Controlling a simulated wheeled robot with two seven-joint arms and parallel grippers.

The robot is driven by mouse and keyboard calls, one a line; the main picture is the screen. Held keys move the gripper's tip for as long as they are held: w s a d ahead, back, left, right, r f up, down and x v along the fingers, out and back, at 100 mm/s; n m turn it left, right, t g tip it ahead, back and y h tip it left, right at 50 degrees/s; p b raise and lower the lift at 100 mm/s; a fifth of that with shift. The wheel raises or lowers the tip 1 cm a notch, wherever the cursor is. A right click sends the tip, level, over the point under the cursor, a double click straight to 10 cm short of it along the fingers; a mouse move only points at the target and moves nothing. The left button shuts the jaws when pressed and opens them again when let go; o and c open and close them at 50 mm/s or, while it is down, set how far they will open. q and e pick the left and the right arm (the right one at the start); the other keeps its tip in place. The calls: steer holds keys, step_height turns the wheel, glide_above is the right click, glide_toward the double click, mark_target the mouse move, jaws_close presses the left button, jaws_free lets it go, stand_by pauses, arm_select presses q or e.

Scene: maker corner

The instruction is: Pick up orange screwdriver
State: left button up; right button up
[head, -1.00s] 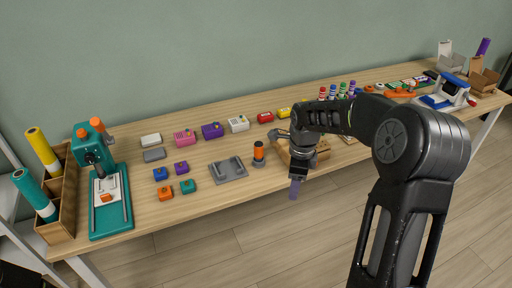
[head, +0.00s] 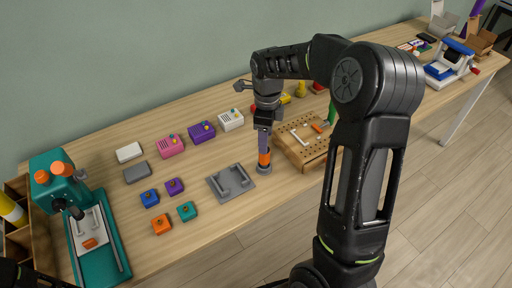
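The orange screwdriver (head: 264,158) stands upright in a small round grey holder (head: 263,169) near the front of the workbench, right of a grey fixture plate. Only its orange handle shows; any shaft inside the holder is hidden. My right gripper (head: 264,145) points straight down directly over it, with the fingertips at the top of the handle. The fingers hide the handle's top end, and I cannot tell whether they are closed on it. My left gripper is not in view.
The grey fixture plate (head: 231,182) lies close on the left. A wooden pegboard block (head: 304,142) with small parts stands on the right. Small coloured boxes (head: 171,146) and a teal press (head: 96,245) are further left. The front strip of the bench is clear.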

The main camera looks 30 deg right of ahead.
mark_target(264, 159)
steer(key=shift+s, duration=0.2)
steer(key=shift+w+f, duration=0.1)
steer(key=shift+f, duration=1.2)
step_height(264, 159, down, 5)
steer(key=shift+a+r+p, duration=0.15)
steer(key=shift+p, duration=0.85)
steer(key=shift+f, duration=0.25)
jaws_close()
